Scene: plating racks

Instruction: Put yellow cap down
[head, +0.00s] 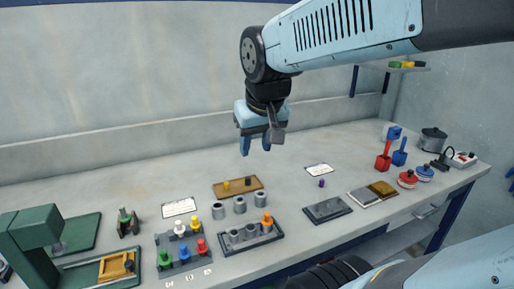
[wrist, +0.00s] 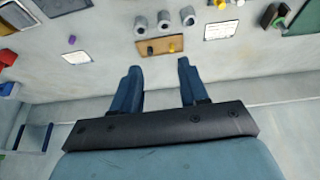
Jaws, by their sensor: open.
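A small yellow cap (head: 226,185) stands on a wooden board (head: 251,193), beside a dark cap (head: 248,181). In the wrist view the yellow cap (wrist: 172,48) is on the right part of the board (wrist: 160,41). My gripper (head: 255,146) is open and empty, raised above the table, and appears above and behind the board in the head view. In the wrist view its two blue fingers (wrist: 158,68) are spread apart with nothing between them. Both caps are clear of the fingers.
Grey cylinders (head: 239,205) stand in front of the board, with a grey rack (head: 279,235) holding an orange-topped piece before them. A rack of coloured pegs (head: 206,259) is at left. A purple cap (head: 321,183) and dark plate (head: 327,210) lie right. The back of the table is clear.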

